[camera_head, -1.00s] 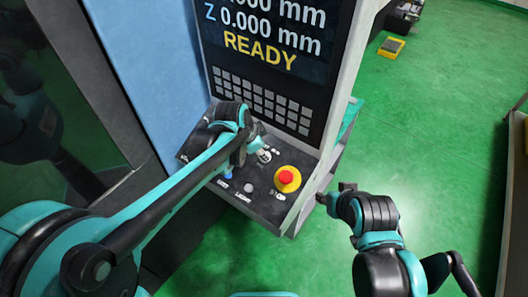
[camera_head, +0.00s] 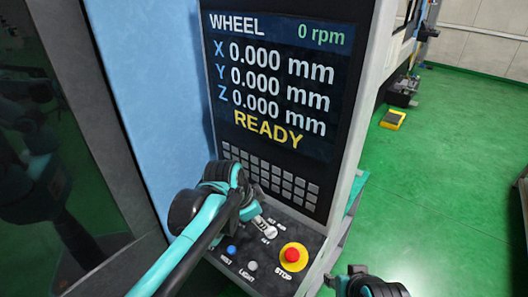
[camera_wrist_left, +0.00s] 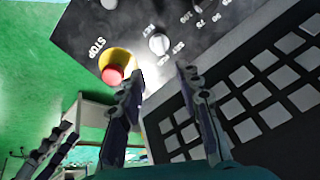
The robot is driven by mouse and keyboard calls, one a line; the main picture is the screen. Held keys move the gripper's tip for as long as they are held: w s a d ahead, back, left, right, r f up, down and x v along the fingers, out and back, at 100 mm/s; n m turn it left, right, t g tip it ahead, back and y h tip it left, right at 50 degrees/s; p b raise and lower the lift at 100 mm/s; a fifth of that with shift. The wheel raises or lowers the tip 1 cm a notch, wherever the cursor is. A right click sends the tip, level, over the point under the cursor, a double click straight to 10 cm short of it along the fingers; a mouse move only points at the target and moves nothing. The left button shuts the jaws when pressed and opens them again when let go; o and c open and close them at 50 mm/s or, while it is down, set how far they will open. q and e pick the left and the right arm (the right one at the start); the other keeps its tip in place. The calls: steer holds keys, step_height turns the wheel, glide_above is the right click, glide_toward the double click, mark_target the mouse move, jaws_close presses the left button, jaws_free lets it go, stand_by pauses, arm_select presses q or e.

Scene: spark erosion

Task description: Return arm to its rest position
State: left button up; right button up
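My left arm comes in from the lower left in the head view, and its gripper (camera_head: 254,212) is over the machine's control panel (camera_head: 222,252), beside a pale selector knob (camera_head: 268,231). In the left wrist view the two fingers (camera_wrist_left: 160,74) are apart with nothing between them. The knob (camera_wrist_left: 159,43) shows just beyond the gap; contact cannot be told. My right gripper (camera_head: 332,281) is at the bottom edge of the head view, right of the panel; its fingers are too small and cut off to read.
Above are a keypad (camera_head: 270,178) and a screen (camera_head: 270,85) reading READY. Green floor (camera_head: 440,170) lies open at right.

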arm_select(q)
steer(key=s+a+f+n+t+y+b, duration=0.1)
steer(key=s+a+f+n+b, duration=0.5)
steer(key=f+b, duration=0.3)
steer(key=s+a+f+n+t+y+b, duration=0.2)
steer(key=s+a+f+n+b, duration=0.5)
steer(key=f, duration=0.7)
steer(key=s+a+b, duration=0.2)
steer(key=b, duration=0.1)
steer(key=shift+f, duration=0.35)
